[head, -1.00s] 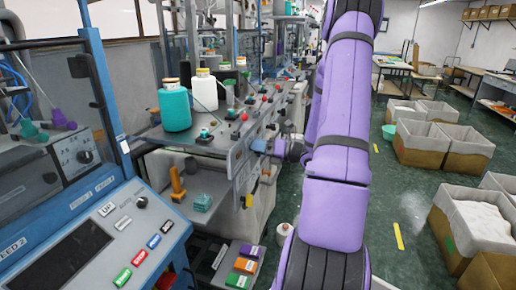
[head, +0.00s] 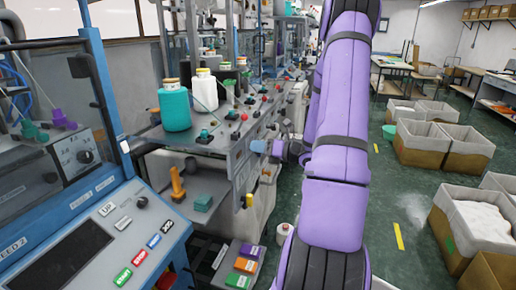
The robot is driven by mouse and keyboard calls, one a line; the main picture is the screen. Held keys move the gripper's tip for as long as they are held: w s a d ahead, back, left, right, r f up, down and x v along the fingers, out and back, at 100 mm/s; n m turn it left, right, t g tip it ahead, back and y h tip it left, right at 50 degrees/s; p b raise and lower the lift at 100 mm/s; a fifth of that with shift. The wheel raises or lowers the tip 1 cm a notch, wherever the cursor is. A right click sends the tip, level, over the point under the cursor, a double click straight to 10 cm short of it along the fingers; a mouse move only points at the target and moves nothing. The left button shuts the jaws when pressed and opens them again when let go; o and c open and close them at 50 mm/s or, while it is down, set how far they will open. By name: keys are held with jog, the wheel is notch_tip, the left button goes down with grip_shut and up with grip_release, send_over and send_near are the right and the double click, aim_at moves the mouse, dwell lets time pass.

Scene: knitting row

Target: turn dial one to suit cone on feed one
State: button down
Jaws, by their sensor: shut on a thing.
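My gripper (head: 259,146) is small in the head view, at the front panel (head: 240,160) of the machine in the middle. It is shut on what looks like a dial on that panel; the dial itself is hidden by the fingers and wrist. A teal cone (head: 175,108) and a white cone (head: 204,92) stand upright on the shelf above the panel, with dark cones (head: 228,78) behind. I cannot tell which of them is on feed one, and the dial's marks are too small to read.
A blue-framed machine with a button console (head: 95,240) stands close at left. Grey-lined bins (head: 420,145) stand at right. The green floor between is mostly clear.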

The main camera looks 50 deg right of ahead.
jog(key=n, duration=0.6)
jog(key=shift+a+n, duration=0.1)
jog(key=shift+n, duration=0.2)
jog(key=shift+s, duration=0.1)
dwell(0.4)
jog(key=c, duration=1.1)
grip_release()
jog(key=v, duration=1)
jog(key=shift+s, duration=0.35)
jog(key=shift+d, duration=0.2)
